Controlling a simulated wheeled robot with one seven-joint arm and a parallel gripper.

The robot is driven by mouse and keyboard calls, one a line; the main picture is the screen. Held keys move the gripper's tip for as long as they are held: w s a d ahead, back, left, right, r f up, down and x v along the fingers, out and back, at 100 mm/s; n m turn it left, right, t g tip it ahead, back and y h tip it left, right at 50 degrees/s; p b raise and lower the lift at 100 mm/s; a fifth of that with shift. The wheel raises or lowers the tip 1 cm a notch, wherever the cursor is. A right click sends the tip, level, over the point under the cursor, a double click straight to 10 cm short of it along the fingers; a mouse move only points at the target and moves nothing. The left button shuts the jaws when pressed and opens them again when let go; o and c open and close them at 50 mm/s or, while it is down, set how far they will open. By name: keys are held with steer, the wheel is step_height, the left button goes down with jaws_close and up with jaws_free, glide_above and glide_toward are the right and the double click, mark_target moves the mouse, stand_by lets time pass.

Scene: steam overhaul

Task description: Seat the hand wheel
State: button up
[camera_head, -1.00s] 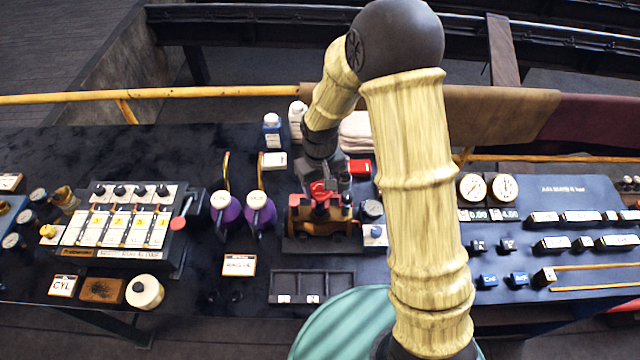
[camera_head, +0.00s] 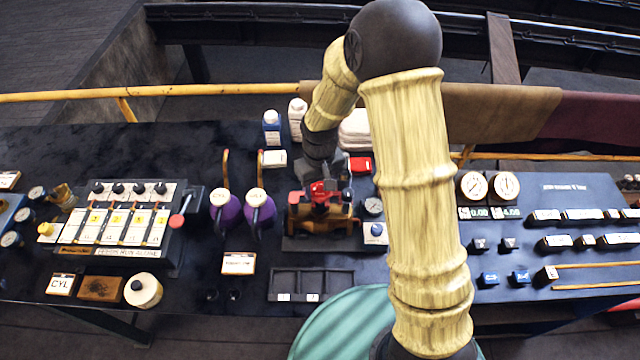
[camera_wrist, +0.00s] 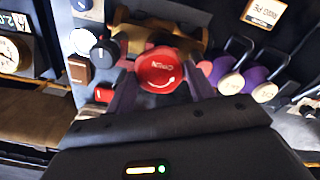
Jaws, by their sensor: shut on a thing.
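The red hand wheel (camera_wrist: 161,70), a round disc with white lettering, lies between the two fingers of my gripper (camera_wrist: 160,76) in the wrist view. My gripper is shut on it. In the head view the red wheel (camera_head: 323,191) is just above the brass valve body (camera_head: 320,224), which sits on a dark stand. The brass body (camera_wrist: 150,38) also shows right behind the wheel in the wrist view. The wheel hides the stem, so I cannot tell whether it touches or sits on it.
Two purple oil cans (camera_head: 225,212) (camera_head: 260,212) stand left of the stand. A red box (camera_head: 360,165) is behind. An empty dark tray (camera_head: 310,284) lies in front.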

steer(key=shift+f, duration=0.2)
stand_by(0.4)
steer(key=o, duration=1.3)
steer(key=shift+c, duration=0.2)
steer(key=shift+o, duration=0.4)
steer(key=shift+o, duration=1.2)
steer(key=shift+r+p, duration=2.35)
steer(key=shift+r, duration=0.95)
